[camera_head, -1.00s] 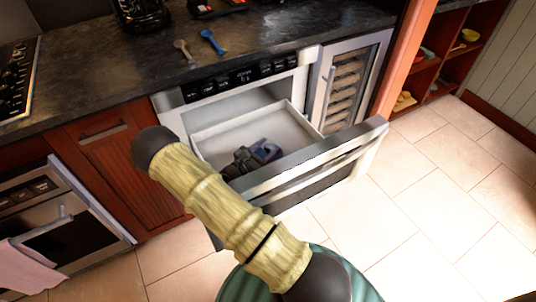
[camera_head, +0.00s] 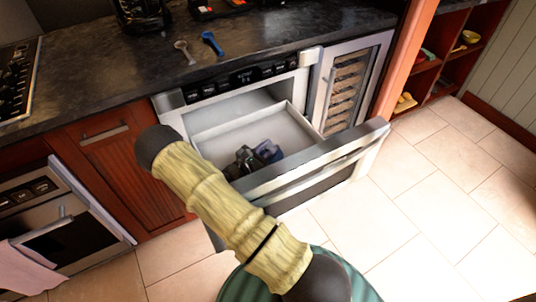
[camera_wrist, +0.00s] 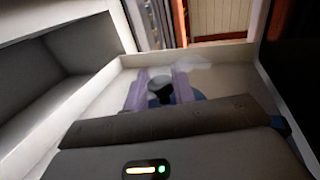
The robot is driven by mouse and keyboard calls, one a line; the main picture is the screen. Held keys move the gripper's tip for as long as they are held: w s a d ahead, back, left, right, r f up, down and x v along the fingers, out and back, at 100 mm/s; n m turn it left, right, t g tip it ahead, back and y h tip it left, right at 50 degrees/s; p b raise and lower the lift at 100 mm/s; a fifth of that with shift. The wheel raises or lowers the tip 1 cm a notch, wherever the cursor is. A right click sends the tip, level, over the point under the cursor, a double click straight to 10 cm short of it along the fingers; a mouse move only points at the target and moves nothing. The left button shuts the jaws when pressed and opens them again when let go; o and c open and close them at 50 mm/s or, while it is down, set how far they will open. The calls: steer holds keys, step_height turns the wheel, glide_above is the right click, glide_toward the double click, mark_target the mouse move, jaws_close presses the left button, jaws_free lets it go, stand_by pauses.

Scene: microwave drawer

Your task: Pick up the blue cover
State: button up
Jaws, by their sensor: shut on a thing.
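The blue cover (camera_head: 268,152) is inside the pulled-out microwave drawer (camera_head: 222,136), at the end of my gripper (camera_head: 257,154). In the wrist view, my gripper (camera_wrist: 160,80) has its two pale purple fingers on either side of a dark knob-like part (camera_wrist: 160,88) with blue (camera_wrist: 154,102) around it. The fingers are shut on this part of the blue cover. My own gripper body hides much of the cover in both views. I cannot tell whether the cover touches the drawer floor.
The drawer front (camera_head: 330,160) stands out into the room, and my arm reaches over it. The drawer walls are close around the gripper. A blue spoon (camera_head: 212,43) and a pale spoon (camera_head: 185,51) lie on the dark counter (camera_head: 260,42). The tiled floor at the right is clear.

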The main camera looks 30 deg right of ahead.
mark_target(268, 147)
steer(key=shift+r, duration=0.1)
step_height(268, 147, up, 10)
steer(key=shift+f+p, duration=0.1)
steer(key=shift+p, duration=0.95)
